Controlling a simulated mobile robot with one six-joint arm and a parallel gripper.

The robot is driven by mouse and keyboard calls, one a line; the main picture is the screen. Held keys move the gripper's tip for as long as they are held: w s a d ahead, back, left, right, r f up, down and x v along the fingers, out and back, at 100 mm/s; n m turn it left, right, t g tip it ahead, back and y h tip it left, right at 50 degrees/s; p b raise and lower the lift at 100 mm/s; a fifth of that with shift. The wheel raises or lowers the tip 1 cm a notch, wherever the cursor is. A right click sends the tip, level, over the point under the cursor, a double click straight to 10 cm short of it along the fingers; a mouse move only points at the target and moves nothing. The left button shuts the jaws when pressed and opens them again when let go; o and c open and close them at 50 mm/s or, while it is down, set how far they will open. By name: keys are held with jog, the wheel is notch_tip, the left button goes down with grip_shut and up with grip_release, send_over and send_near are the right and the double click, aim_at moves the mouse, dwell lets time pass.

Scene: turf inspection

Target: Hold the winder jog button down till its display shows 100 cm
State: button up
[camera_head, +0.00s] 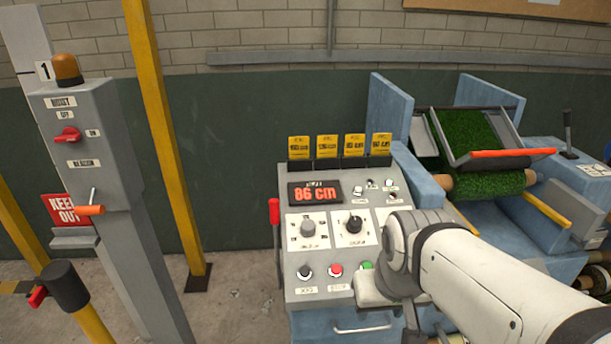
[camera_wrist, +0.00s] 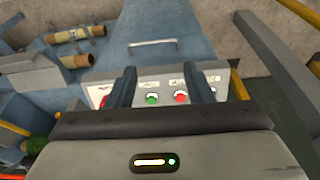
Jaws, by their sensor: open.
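The winder's control panel (camera_head: 300,255) stands in the middle of the head view. Its display (camera_head: 315,193) reads 86 cm in red digits. Along its lower edge sit a black button (camera_head: 305,272), a red button (camera_head: 335,270) and a partly covered green button (camera_head: 366,265). Contact cannot be told.
Dials (camera_head: 354,223) and yellow cards (camera_head: 326,147) sit above the buttons. A red lever (camera_head: 274,212) is at the panel's left side. The winder with green turf (camera_head: 465,140) stands right. A yellow post (camera_head: 165,130) and grey switch pillar (camera_head: 85,150) stand left.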

grip_shut()
dwell(1.4)
